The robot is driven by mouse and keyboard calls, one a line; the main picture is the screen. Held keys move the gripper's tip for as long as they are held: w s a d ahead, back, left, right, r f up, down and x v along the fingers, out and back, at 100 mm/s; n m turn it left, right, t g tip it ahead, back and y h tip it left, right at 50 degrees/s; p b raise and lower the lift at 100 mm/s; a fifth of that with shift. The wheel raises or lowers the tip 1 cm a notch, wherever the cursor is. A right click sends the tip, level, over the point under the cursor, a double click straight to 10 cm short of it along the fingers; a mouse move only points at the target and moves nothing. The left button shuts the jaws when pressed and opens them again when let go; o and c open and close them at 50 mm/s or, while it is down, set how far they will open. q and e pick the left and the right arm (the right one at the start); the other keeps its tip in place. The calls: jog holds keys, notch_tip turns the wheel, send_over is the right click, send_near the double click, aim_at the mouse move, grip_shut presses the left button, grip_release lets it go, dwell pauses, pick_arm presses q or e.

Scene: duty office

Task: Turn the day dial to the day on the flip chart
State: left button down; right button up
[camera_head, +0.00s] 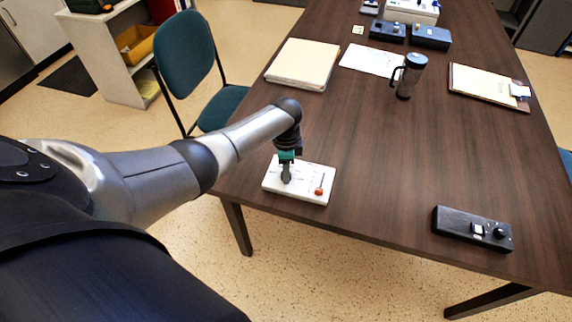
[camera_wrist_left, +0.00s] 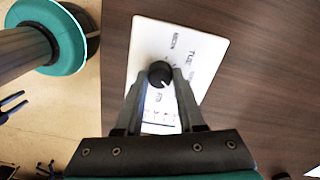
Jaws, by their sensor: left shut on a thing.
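A white dial plate (camera_head: 312,192) lies on the near left part of the brown table. In the left wrist view the plate (camera_wrist_left: 215,48) carries a round black dial knob (camera_wrist_left: 160,73) with printed labels around it; one looks like TUE, and the others are hard to read. A small pale mark on the knob faces the lower right of that view. My left gripper (camera_wrist_left: 161,82) reaches down over the plate, its two fingers closed on the sides of the knob. The left gripper (camera_head: 287,178) hides the knob in the head view. I cannot make out a flip chart with a readable day.
A red knob or button (camera_head: 319,191) sits at the plate's right side. A black control box (camera_head: 472,229) lies near the table's front right. A teal chair (camera_head: 188,50) is left of the table.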

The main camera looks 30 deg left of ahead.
pick_arm(q)
jog(key=n+p, duration=0.1)
jog(key=n, duration=0.2)
jog(key=shift+r+n+p, duration=0.15)
jog(key=shift+n+p, duration=0.15)
jog(key=shift+n, duration=0.1)
jog(key=n+p, duration=0.1)
jog(key=n, duration=0.2)
jog(key=shift+n, duration=0.3)
jog(key=n+p, duration=0.1)
jog(key=n, duration=0.2)
jog(key=shift+n, duration=0.3)
jog(key=shift+n+p, duration=0.3)
jog(key=shift+n, duration=1.8)
jog(key=c, duration=0.5)
grip_release()
